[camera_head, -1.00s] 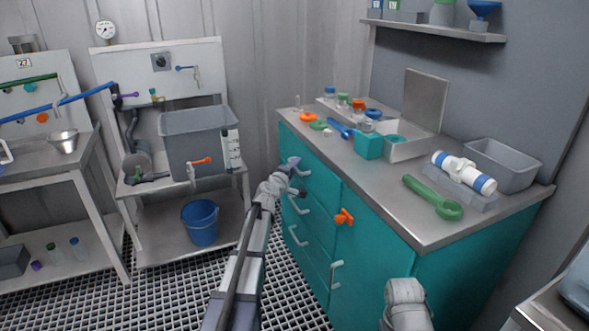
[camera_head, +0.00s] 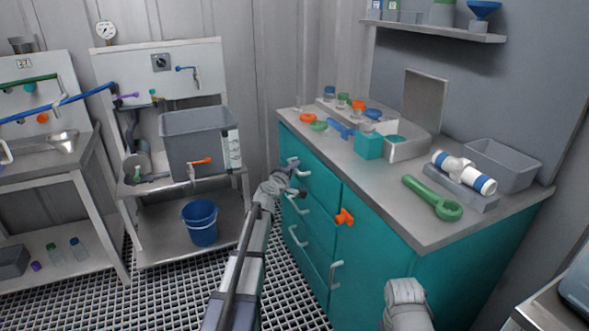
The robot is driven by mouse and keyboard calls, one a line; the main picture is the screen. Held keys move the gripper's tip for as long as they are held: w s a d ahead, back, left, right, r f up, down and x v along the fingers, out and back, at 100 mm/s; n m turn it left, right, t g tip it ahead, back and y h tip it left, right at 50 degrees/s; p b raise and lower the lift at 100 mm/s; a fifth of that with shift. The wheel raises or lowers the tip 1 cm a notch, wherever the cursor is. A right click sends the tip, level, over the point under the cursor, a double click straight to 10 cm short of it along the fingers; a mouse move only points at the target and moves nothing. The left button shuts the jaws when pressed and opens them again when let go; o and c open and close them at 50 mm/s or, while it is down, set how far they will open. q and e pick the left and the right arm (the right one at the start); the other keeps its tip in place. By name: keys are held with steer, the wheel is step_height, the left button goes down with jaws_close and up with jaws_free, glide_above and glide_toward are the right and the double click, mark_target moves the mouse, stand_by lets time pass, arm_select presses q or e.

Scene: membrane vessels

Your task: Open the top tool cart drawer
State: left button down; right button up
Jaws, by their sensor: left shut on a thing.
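The teal tool cart (camera_head: 375,235) stands at the right with a stack of drawers on its left front. The top drawer handle (camera_head: 298,167) is a pale bar, and its drawer looks closed. My left gripper (camera_head: 297,191) is just below that handle, at the upper end of the second drawer handle (camera_head: 299,206). It is shut on a handle, which looks like the second one; its fingers partly hide the contact. My right arm shows only as a grey link at the bottom edge, and its gripper is out of view.
An orange knob (camera_head: 344,217) sticks out beside the drawers. The steel top holds a teal box (camera_head: 368,146), a green wrench (camera_head: 433,199) and a grey bin (camera_head: 501,165). A blue bucket (camera_head: 200,222) is on the left stand's lower shelf. Grated floor lies in front.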

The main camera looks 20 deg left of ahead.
arm_select(q)
steer(key=shift+s, duration=0.1)
stand_by(0.6)
steer(key=s+a, duration=1.7)
steer(key=c, duration=0.9)
jaws_free()
steer(key=shift+o, duration=0.2)
steer(key=s+r+p, duration=0.1)
steer(key=s, duration=0.6)
steer(key=shift+s, duration=0.3)
